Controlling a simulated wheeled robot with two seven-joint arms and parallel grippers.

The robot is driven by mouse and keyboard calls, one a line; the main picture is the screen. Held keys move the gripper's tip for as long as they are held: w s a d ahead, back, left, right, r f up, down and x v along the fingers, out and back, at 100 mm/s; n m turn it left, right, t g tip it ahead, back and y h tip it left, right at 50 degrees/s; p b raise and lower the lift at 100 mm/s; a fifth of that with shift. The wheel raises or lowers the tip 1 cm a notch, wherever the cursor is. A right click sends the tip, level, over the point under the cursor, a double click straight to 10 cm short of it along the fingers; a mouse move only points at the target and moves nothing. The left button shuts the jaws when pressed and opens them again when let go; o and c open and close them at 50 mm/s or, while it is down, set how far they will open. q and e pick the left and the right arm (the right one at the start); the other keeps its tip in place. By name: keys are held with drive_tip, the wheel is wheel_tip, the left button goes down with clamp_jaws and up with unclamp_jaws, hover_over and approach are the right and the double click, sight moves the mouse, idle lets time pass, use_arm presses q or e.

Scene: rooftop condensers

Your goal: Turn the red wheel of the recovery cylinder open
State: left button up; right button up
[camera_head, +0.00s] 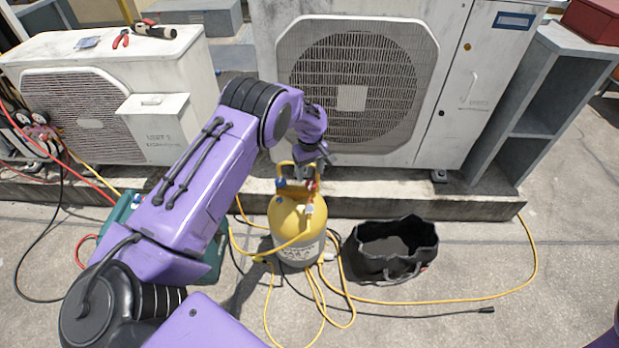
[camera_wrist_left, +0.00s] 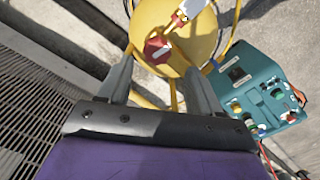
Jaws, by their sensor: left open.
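The recovery cylinder (camera_head: 297,250) is yellow on top and grey below, and stands upright on the roof floor, with a yellow handle frame on top. Its red wheel (camera_head: 312,186) is small and partly hidden by my gripper in the head view. My left gripper (camera_head: 303,170) is over the cylinder's top. In the wrist view, its open fingers (camera_wrist_left: 158,64) flank the wheel with a gap on each side; I cannot tell whether their depth matches. My right gripper is not in view.
Yellow hoses (camera_head: 450,298) loop around the cylinder and across the floor. A black open bag (camera_head: 395,268) stands right of it. A teal machine (camera_wrist_left: 258,90) is beside it, partly behind my arm in the head view. Condenser units (camera_head: 455,80) stand behind on a concrete ledge.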

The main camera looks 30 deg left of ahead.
sight(309, 183)
use_arm(q)
wheel_tip(309, 183, up, 6)
drive_tip(key=shift+s+f, duration=0.1)
idle(0.4)
